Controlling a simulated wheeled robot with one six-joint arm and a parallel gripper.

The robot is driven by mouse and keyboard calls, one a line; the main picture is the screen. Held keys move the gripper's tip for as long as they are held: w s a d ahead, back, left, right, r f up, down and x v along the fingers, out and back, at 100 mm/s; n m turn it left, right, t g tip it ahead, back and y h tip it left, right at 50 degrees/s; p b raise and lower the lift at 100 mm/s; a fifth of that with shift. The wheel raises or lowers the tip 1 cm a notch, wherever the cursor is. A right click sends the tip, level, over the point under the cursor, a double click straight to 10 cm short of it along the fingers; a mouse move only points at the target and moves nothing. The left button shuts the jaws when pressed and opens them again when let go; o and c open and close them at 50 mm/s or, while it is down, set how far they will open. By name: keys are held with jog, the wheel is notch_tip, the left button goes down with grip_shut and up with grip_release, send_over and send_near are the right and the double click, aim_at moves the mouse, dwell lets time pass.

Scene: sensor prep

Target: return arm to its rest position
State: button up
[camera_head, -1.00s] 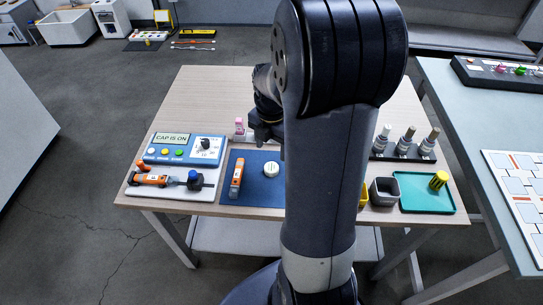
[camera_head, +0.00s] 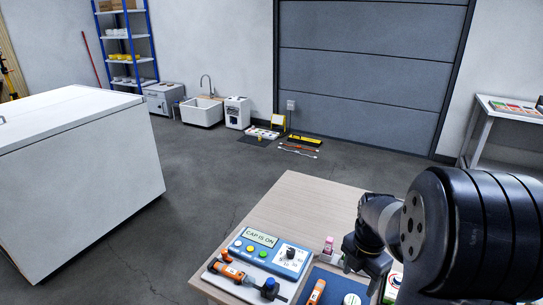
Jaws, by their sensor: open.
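My arm shows at the lower right, with a large dark ribbed joint nearest the camera. The arm's lower part is outside the picture.
A large white cabinet (camera_head: 80,180) stands left.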

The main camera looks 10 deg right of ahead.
aim_at(353, 300)
notch_tip(353, 300, down, 9)
jog(key=shift+r+b, duration=0.1)
jog(key=shift+b, duration=0.4)
jog(key=shift+w+r, duration=0.1)
jog(key=shift+r, duration=1.7)
